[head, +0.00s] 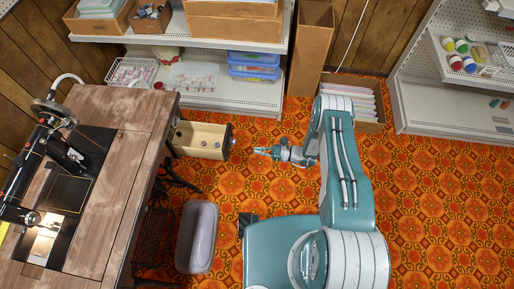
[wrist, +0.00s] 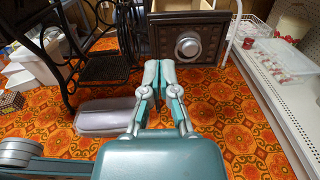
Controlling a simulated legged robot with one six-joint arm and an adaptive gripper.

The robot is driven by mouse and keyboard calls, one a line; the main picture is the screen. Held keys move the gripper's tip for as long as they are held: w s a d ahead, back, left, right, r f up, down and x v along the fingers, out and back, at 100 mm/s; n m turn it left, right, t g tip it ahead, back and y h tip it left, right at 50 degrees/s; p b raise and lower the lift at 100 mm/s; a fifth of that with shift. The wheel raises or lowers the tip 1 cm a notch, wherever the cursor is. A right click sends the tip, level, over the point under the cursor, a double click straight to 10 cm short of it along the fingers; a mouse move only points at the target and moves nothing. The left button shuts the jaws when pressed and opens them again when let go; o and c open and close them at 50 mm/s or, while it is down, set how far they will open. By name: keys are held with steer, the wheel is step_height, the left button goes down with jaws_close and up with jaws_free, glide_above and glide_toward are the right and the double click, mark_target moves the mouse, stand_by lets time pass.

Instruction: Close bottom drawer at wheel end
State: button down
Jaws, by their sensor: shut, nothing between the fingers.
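A wooden drawer (head: 200,139) stands pulled out from the right side of the sewing table, under the tabletop. Its inside is visible from above, with a few small items in it. In the wrist view its dark carved front (wrist: 186,40) with a round silver knob (wrist: 188,46) faces me. My gripper (head: 257,151) is to the right of the drawer front in the head view, apart from it. In the wrist view my gripper (wrist: 159,66) has its fingers together, pointing at the drawer front, a little left of and below the knob. It holds nothing.
The sewing table (head: 110,150) carries a black sewing machine (head: 50,150). A grey-mauve bin (head: 197,237) is on the floor beside the treadle frame (wrist: 100,68). White shelves (head: 215,95) stand behind the drawer. A cardboard box of papers (head: 355,103) is behind my arm. The patterned floor on the right is clear.

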mark_target(226, 147)
steer(key=a, duration=0.3)
steer(key=w+a, duration=0.1)
steer(key=a, duration=0.6)
steer(key=shift+w+a, duration=0.25)
steer(key=shift+a, duration=0.15)
